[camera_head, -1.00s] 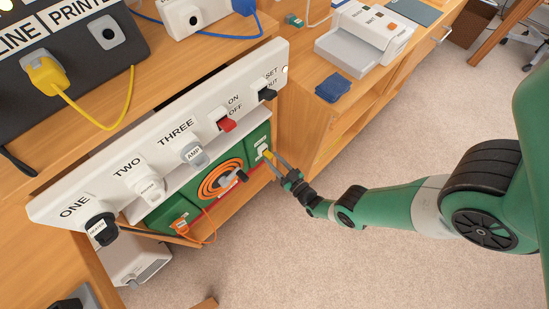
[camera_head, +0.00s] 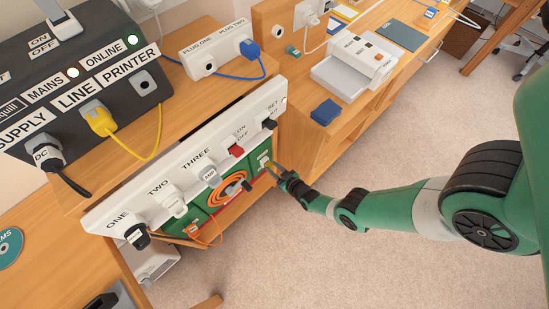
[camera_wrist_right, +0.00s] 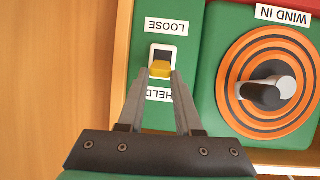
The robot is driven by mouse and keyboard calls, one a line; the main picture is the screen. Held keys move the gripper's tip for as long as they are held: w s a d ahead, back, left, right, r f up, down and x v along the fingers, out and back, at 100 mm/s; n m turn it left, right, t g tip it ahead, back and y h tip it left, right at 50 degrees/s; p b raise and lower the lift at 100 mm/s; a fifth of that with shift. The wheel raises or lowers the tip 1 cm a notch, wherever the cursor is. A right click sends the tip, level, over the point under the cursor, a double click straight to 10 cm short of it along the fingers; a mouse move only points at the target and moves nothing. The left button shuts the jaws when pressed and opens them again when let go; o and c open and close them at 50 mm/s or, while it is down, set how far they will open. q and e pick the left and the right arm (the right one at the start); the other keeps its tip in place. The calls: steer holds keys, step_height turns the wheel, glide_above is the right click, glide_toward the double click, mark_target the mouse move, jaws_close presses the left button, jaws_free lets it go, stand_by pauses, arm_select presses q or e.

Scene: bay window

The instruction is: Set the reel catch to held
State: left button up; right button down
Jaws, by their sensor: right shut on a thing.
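The reel catch is a small yellow tab (camera_wrist_right: 160,68) in a white-framed slot on a green panel (camera_wrist_right: 182,122). In the wrist view, the upside-down LOOSE label (camera_wrist_right: 172,26) is above the slot and the HELD label (camera_wrist_right: 159,93) below. The tab sits at the slot's HELD side, with dark slot showing toward LOOSE. My right gripper (camera_wrist_right: 161,76) is shut on the tab, one fingertip on each side; the fingers partly cover the HELD label. In the head view the right gripper (camera_head: 271,165) reaches the panel from the right. My left gripper is not in view.
The orange reel (camera_head: 229,188) with its dark crank (camera_wrist_right: 264,94) is beside the catch. A white socket strip (camera_head: 150,172) with plugs and switches overhangs the panel. A blue box (camera_head: 326,112) lies on the wooden counter at right. Carpeted floor is clear below my arm.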

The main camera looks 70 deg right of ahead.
steer(key=shift+w+d+r, duration=0.1)
steer(key=shift+r, duration=0.25)
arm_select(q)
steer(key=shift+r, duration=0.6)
arm_select(e)
steer(key=shift+f, duration=0.2)
steer(key=c, duration=0.6)
jaws_free()
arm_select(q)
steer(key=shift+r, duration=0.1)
arm_select(e)
steer(key=shift+r, duration=0.1)
arm_select(q)
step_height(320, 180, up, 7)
steer(key=p, duration=0.7)
steer(key=shift+p, duration=0.3)
arm_select(e)
steer(key=v, duration=1.1)
steer(key=shift+r, duration=0.25)
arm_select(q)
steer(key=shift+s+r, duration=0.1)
